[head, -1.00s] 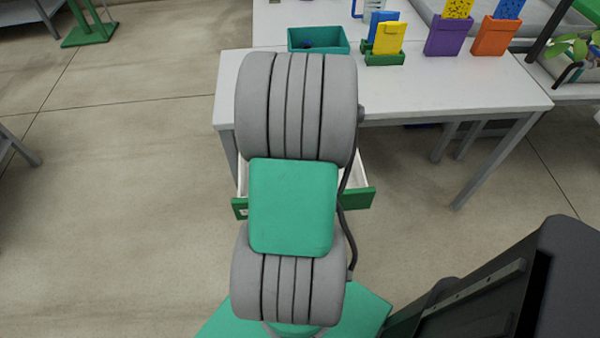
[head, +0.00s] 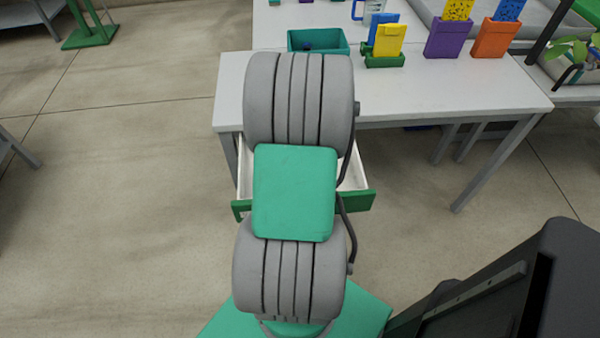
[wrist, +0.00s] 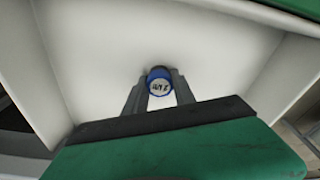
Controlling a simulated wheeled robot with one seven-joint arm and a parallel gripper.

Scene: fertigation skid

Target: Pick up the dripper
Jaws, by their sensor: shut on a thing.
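The dripper (wrist: 159,85) is a small round piece with a blue rim and a pale face with dark marks, seen in the wrist view. My gripper (wrist: 158,80) is shut on it, with a grey finger on each side. The white inside of the open drawer (wrist: 110,40) lies behind and around them. I cannot tell how far the dripper is above the drawer floor. In the head view my arm hides the gripper and the dripper, and the drawer's green front (head: 357,202) shows on either side of the arm.
The drawer hangs under a white table (head: 450,92). On the table are a teal bin (head: 319,40), a green holder with yellow and blue cards (head: 385,60), a purple pocket (head: 445,38) and an orange pocket (head: 494,38).

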